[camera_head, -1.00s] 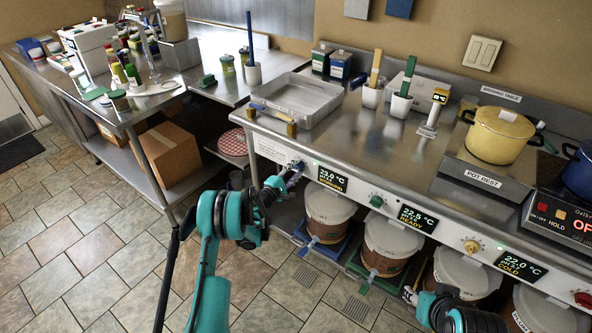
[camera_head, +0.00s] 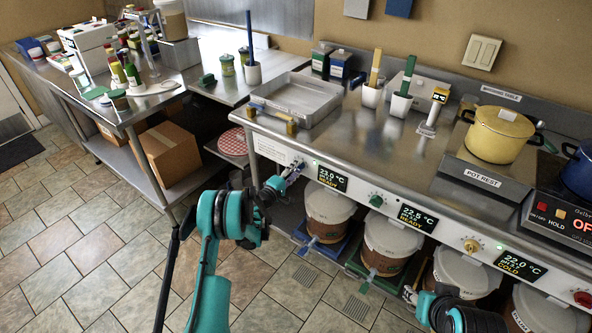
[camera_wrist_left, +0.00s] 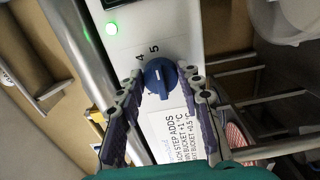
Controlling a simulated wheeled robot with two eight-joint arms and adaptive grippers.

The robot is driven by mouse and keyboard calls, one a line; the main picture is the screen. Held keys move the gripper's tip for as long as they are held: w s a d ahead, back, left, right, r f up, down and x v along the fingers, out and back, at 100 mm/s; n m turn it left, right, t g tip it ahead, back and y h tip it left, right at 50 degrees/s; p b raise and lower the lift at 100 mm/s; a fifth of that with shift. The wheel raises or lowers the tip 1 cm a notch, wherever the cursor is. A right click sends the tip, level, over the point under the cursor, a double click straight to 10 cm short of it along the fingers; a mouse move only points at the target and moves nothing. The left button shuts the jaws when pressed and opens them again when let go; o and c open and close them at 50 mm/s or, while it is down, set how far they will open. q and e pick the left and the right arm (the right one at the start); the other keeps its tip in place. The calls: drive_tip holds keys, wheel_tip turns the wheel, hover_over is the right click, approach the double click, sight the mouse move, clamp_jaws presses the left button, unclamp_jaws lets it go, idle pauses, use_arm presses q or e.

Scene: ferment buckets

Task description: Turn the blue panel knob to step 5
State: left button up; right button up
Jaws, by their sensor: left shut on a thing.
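The blue knob (camera_wrist_left: 157,72) sits on the white front panel, seen large in the left wrist view. The printed numbers 4 and 5 show beside its rim, and I cannot clearly tell which one its pointer meets. My left gripper (camera_head: 287,177) is at the knob in the head view and hides most of it. Its two fingers are on both sides of the knob's grip and shut on it. The display (camera_head: 326,178) beside the knob reads 23.0 °C and READY. My right gripper (camera_head: 450,312) shows only partly at the bottom edge, with its fingers not clear.
A green knob (camera_head: 376,200) and a yellow knob (camera_head: 471,246) are farther right on the same panel. Lidded buckets (camera_head: 328,206) stand below it. A steel tray (camera_head: 300,97) and a yellow pot (camera_head: 499,135) are on the counter.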

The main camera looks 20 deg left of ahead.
use_arm(q)
drive_tip(key=o, duration=1.1)
drive_tip(key=shift+o, duration=0.2)
drive_tip(key=v, duration=0.7)
drive_tip(key=shift+s, duration=0.25)
